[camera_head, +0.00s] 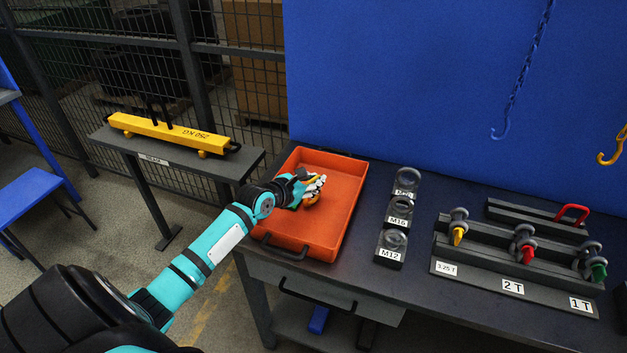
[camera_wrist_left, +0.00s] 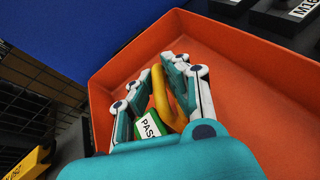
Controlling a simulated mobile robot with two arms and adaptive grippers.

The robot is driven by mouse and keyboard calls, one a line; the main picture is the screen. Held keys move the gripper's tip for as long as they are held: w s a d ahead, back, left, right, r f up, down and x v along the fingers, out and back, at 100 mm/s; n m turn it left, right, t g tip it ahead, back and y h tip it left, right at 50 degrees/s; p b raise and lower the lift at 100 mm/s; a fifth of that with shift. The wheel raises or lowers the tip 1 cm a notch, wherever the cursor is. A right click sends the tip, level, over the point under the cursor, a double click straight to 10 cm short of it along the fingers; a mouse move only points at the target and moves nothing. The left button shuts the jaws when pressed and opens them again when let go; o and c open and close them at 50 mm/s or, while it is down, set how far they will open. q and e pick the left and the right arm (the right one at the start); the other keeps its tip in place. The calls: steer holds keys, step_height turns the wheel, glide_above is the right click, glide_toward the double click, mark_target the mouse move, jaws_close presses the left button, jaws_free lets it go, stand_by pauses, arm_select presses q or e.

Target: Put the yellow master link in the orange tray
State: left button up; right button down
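The yellow master link (camera_wrist_left: 161,94) sits between the fingers of my left gripper (camera_wrist_left: 160,80), with a green tag reading PASS (camera_wrist_left: 148,127) beside it. In the head view the left gripper (camera_head: 316,186) is over the orange tray (camera_head: 333,222), inside its outline, and a bit of the yellow link (camera_head: 312,201) shows under the fingers. The fingers appear closed about the link, though part of the contact is hidden. The orange tray also shows in the wrist view (camera_wrist_left: 250,75), with no other object seen in it. My right gripper is not in view.
Right of the tray stand holders marked M12 (camera_head: 391,248) and M16. Further right is a stepped rack (camera_head: 480,262) with several shackles. A yellow beam (camera_head: 170,134) rests on a stand at left.

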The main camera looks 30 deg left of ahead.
arm_select(q)
steer(key=o, duration=0.4)
steer(key=shift+o, duration=0.2)
steer(key=shift+r, duration=0.15)
steer(key=v, duration=1.2)
